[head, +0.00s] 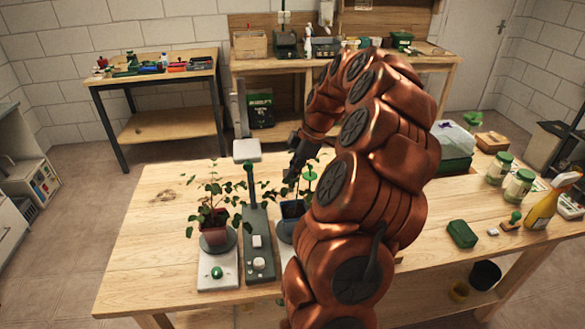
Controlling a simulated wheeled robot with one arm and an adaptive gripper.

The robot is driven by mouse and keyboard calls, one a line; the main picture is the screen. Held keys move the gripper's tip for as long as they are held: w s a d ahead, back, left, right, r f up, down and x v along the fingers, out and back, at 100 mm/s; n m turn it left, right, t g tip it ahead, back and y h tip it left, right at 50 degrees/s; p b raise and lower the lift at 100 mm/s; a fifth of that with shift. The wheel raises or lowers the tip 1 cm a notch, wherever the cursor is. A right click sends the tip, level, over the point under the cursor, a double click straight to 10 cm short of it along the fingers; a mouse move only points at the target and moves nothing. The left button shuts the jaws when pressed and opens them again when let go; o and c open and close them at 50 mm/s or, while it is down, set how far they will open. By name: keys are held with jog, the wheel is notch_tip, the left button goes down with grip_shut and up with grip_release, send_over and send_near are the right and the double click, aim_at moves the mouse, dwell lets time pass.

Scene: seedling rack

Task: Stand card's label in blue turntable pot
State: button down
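The blue pot (292,209) stands on a round turntable (284,229) at the middle of the near table, with a leafy seedling in it. My arm hides its right side. My gripper (289,184) points down just above the blue pot, among the leaves. Its fingers are small and dark, so I cannot tell whether they are open or shut. A green round-topped piece (309,173) shows beside the gripper, and I cannot tell what it belongs to. I cannot make out a card or a label.
A red-brown pot (213,222) with a seedling stands on another turntable to the left. A grey post with a white head (246,151) rises between the pots. A green block (462,234), jars (519,187) and a yellow spray bottle (545,205) stand right. The table's left end is clear.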

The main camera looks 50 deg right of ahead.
jog(key=shift+f+p, duration=0.8)
jog(key=shift+f, duration=1.4)
jog(key=shift+f+b, duration=2.1)
jog(key=shift+f, duration=0.05)
jog(key=c, duration=1.2)
grip_release()
jog(key=shift+c, duration=0.2)
jog(key=v, duration=1.2)
jog(key=shift+s, duration=0.15)
